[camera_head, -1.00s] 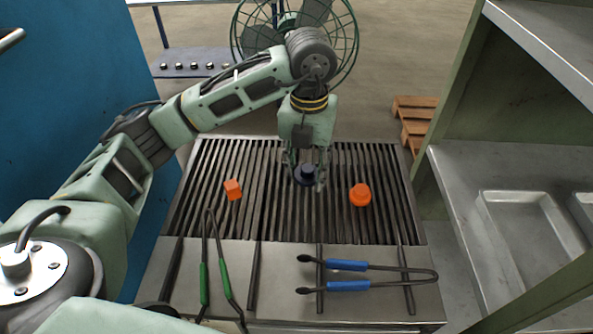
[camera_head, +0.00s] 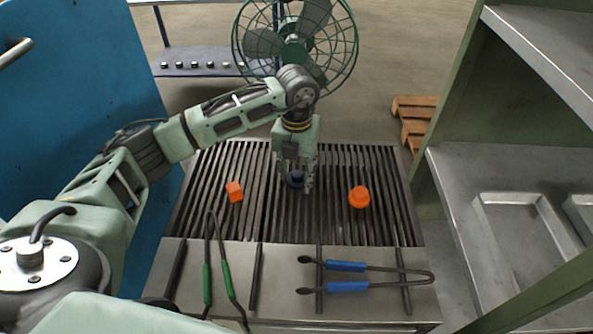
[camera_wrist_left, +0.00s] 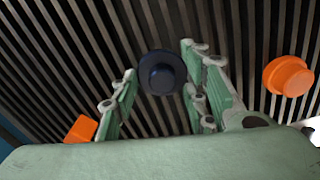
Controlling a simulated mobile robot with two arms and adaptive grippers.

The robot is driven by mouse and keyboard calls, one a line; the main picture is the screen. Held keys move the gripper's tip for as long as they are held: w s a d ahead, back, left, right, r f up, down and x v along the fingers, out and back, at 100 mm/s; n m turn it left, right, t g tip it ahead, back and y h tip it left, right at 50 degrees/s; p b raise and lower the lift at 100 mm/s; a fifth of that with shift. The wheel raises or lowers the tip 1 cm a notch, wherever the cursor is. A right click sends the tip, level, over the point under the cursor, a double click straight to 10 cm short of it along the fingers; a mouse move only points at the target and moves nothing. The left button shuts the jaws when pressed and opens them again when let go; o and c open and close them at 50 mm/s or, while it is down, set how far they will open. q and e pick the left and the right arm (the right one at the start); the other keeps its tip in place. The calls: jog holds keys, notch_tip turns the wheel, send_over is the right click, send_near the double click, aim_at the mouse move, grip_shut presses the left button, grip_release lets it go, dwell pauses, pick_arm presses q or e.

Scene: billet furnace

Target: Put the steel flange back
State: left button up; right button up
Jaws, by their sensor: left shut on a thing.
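The steel flange (camera_head: 295,180) is a dark blue-black round piece with a wide rim and a narrower hub. It is at the slatted grate's middle, toward the far side. My left gripper (camera_head: 301,179) points down over the grate, shut on the flange. In the left wrist view the flange (camera_wrist_left: 161,73) shows between the green finger pads, hub facing the camera. I cannot tell whether its underside touches the slats. My right gripper is not in view.
An orange block (camera_head: 234,191) lies left on the grate (camera_head: 330,225), and an orange round flanged piece (camera_head: 359,197) lies right. Green-handled tongs (camera_head: 207,284) and blue-handled tongs (camera_head: 347,266) lie on the front ledge. A metal shelf (camera_head: 470,180) stands right, a blue panel (camera_head: 85,80) left.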

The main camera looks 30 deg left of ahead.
aim_at(297, 174)
pick_arm(q)
jog(key=shift+f, duration=0.2)
jog(key=o, duration=1.5)
jog(key=shift+r, duration=0.1)
notch_tip(297, 174, up, 8)
jog(key=shift+f+b, duration=0.1)
jog(key=shift+b, duration=0.5)
jog(key=shift+f, duration=0.1)
